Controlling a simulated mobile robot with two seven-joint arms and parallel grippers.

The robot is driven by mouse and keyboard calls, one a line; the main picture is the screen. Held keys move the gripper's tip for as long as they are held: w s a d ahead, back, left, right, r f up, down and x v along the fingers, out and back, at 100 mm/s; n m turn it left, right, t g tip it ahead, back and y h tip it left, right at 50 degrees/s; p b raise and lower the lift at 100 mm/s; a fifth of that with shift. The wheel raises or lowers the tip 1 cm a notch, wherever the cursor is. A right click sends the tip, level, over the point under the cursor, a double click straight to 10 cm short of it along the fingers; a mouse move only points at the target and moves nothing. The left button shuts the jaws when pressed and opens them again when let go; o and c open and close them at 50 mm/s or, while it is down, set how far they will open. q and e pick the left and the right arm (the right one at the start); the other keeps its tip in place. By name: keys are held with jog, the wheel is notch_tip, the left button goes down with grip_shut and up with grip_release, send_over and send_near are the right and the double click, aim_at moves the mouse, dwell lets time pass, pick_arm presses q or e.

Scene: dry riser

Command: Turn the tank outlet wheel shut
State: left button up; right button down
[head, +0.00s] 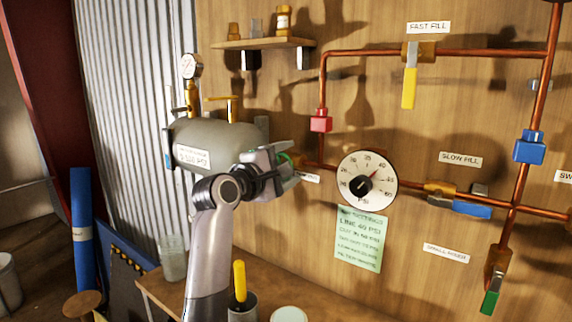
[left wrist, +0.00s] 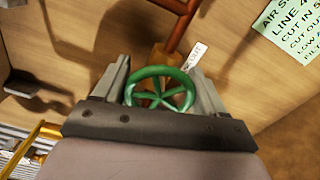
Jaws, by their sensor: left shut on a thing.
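The tank outlet wheel is a green spoked handwheel (left wrist: 161,88), in front of a copper fitting on the pipe. In the left wrist view it sits between the two fingers of my left gripper (left wrist: 160,92), which is shut on its rim. In the head view my left gripper (head: 288,166) reaches the wheel at the right end of the grey tank (head: 212,145); only a bit of green shows there, the rest hidden by the fingers. My right gripper is not in view.
A round pressure dial (head: 367,180) and a green note (head: 360,238) are on the wooden wall to the right. Copper pipes carry a red block (head: 321,121) and a blue block (head: 529,147). A cup with a yellow-handled tool (head: 240,281) stands on the bench below.

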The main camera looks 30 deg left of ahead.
pick_arm(q)
jog(key=shift+m, duration=1)
jog(key=o, duration=1)
jog(key=shift+c, duration=0.2)
jog(key=shift+s, duration=0.2)
jog(key=s+b, duration=0.1)
jog(key=s, duration=0.6)
jog(key=shift+a, duration=0.25)
jog(key=shift+w, duration=0.1)
